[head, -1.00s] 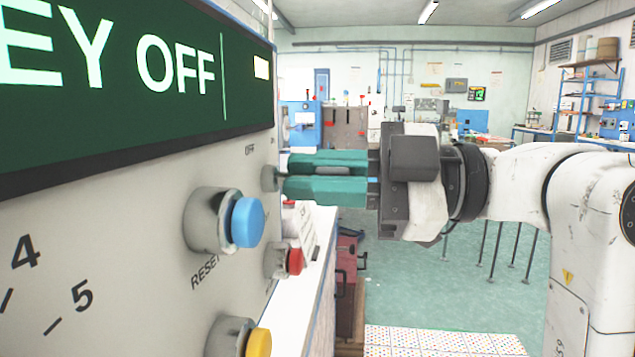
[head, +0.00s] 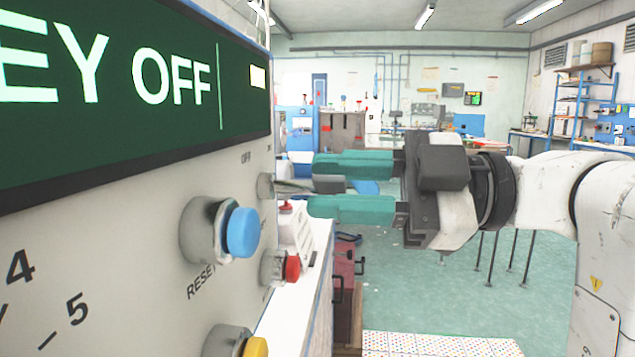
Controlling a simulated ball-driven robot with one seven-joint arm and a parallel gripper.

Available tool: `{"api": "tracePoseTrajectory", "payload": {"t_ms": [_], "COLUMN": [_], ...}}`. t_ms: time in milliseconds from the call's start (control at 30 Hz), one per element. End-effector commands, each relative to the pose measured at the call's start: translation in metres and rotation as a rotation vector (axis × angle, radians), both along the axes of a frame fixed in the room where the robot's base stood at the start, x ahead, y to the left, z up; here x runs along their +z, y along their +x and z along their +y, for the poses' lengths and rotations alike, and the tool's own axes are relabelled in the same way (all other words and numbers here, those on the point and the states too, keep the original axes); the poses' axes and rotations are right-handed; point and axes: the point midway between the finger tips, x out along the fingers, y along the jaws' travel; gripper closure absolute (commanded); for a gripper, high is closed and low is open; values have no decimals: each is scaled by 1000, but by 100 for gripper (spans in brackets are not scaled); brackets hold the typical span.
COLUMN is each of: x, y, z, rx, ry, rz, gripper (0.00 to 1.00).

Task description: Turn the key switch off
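The key switch (head: 266,186) is a grey round collar on the panel, under an "OFF" label. The key (head: 330,184) sticks out of it to the right, with a thin shank and a dark grey head. My gripper (head: 312,186) has teal fingers, one above and one below the key's head. The fingers are apart, with gaps to the key, so the gripper is open and not holding it. The display (head: 175,85) on the panel reads "...EY OFF", its left part cut off by the frame.
Below the key switch on the panel (head: 120,240) are a blue button (head: 243,232), a red button (head: 292,268) and a yellow button (head: 256,347). A white ledge (head: 298,310) stands behind the panel's edge. The room to the right has free green floor.

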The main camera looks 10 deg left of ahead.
Motion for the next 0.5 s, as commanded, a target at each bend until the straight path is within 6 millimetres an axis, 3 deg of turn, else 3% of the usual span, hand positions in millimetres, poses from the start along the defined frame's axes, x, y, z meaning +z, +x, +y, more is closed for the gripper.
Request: {"api": "tracePoseTrajectory", "payload": {"t_ms": [200,500], "x": [1,0], "y": [0,-3], "z": [-45,-80], "rx": [-5,-1], "ry": [1,-1], "rz": [1,0], "gripper": [66,66]}}
